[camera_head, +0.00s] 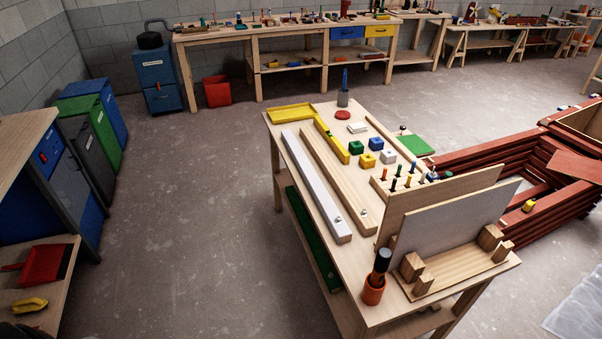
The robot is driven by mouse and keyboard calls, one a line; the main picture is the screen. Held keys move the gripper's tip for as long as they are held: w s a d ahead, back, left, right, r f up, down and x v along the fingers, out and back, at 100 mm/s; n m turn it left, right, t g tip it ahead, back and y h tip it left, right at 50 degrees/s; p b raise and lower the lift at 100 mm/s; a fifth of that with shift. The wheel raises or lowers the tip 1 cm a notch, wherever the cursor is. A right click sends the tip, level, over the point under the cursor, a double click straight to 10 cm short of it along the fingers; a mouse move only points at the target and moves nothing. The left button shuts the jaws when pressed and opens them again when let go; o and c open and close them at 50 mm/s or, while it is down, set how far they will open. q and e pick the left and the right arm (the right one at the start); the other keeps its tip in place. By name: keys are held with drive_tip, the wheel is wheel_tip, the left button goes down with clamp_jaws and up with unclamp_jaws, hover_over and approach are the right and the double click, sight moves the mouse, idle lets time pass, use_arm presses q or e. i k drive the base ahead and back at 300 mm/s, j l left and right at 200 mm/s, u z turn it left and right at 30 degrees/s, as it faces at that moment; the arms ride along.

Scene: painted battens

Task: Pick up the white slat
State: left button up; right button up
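The white slat (312,182) lies flat along the left long edge of the wooden workbench (383,290). It runs from the far left corner area toward the near end, with a small round metal-looking spot near its near end. A bare wood slat (337,165) lies beside it on the right, roughly parallel, with a narrow gap between them. Neither of my grippers is in view, and nothing touches the white slat from above.
A yellow level (331,139), a yellow tray (291,114) and coloured blocks (376,144) share the bench top. Floor left of the bench is clear.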

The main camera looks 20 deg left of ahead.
sight(341, 233)
drive_tip(key=i+j+z, duration=0.1)
drive_tip(key=j, duration=0.3)
drive_tip(key=i+j+z, duration=0.1)
drive_tip(key=j, duration=0.3)
drive_tip(key=i+j+z, duration=0.1)
drive_tip(key=j, duration=0.35)
drive_tip(key=i+j+z, duration=0.1)
drive_tip(key=j, duration=0.3)
drive_tip(key=i+j+z, duration=0.1)
drive_tip(key=i+j, duration=0.25)
drive_tip(key=j, duration=0.3)
drive_tip(key=i+j+z, duration=0.15)
drive_tip(key=j, duration=0.15)
drive_tip(key=i+j, duration=0.15)
drive_tip(key=j, duration=0.2)
drive_tip(key=z, duration=0.05)
